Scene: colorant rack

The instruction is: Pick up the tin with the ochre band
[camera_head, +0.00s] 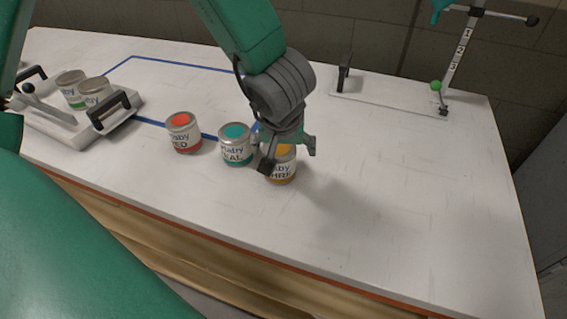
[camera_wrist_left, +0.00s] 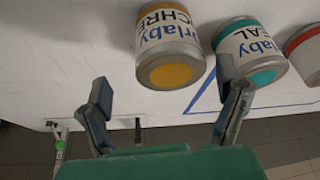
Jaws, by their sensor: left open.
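The tin with the ochre band (camera_head: 283,168) stands upright on the white table, at the right end of a row of three tins. In the left wrist view its ochre lid and band (camera_wrist_left: 171,74) face the camera, just beyond the fingers. My left gripper (camera_head: 287,156) is open above and around the near top of this tin, partly hiding it. In the left wrist view the two fingers (camera_wrist_left: 168,100) are spread apart with nothing between them. The teal tin (camera_head: 235,146) stands close to its left, and the right finger overlaps it in the left wrist view (camera_wrist_left: 250,58). My right gripper is not in view.
A red tin (camera_head: 183,132) stands left of the teal one. A white rack (camera_head: 73,133) with black handles holds two tins at the far left. A numbered post (camera_head: 459,52) stands at the back right. The table's right side is clear.

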